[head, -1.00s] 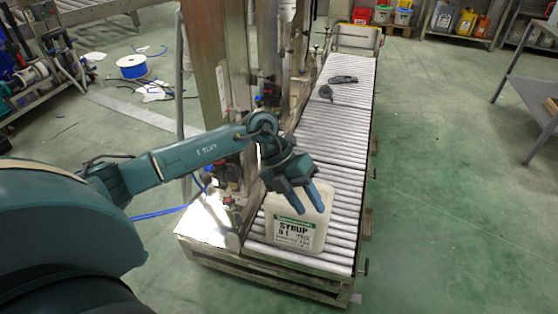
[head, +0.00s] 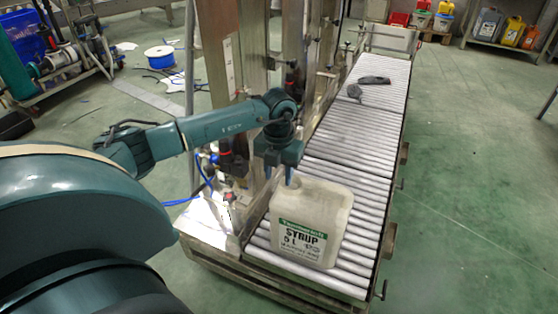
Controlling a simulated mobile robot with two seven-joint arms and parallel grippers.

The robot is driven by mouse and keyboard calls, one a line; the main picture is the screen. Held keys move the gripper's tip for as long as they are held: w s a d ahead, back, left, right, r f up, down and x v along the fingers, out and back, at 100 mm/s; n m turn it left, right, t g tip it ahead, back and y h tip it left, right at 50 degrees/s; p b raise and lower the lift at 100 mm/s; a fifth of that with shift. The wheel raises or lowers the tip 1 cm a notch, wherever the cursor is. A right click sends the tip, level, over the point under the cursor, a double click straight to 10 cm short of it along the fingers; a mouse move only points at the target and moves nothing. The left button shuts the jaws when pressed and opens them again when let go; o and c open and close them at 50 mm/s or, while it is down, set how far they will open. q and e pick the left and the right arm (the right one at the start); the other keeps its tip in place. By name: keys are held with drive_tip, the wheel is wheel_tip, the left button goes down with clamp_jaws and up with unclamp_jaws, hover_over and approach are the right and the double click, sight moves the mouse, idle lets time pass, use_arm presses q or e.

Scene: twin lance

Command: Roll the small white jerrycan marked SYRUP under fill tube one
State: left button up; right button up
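The small white jerrycan (head: 335,213) marked SYRUP 5 L stands upright at the near end of the roller conveyor, its green-and-white label (head: 300,242) facing me. My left gripper (head: 279,176) points down at the jerrycan's top left corner. Its two fingers look apart with nothing between them; I cannot tell whether they touch the can. My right gripper is out of view. The filling machine's metal column (head: 222,60) stands left of the conveyor. I cannot make out which part is fill tube one.
The roller conveyor (head: 350,140) runs away to the back, clear beyond the jerrycan except for a dark tool-like object (head: 374,80) and a small dark piece (head: 355,92). A blue cable spool (head: 160,56) lies on the floor at left. Shelves with coloured cans (head: 500,27) stand far back right.

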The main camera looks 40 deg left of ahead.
use_arm(q)
wheel_tip(320, 180, down, 5)
drive_tip(key=shift+b, duration=0.45)
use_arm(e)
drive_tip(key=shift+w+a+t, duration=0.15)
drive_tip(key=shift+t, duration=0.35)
use_arm(q)
drive_tip(key=shift+c, duration=0.5)
clamp_jaws()
drive_tip(key=shift+o, duration=0.6)
unclamp_jaws()
wheel_tip(320, 180, up, 13)
drive_tip(key=p, duration=0.3)
drive_tip(key=shift+r, duration=0.15)
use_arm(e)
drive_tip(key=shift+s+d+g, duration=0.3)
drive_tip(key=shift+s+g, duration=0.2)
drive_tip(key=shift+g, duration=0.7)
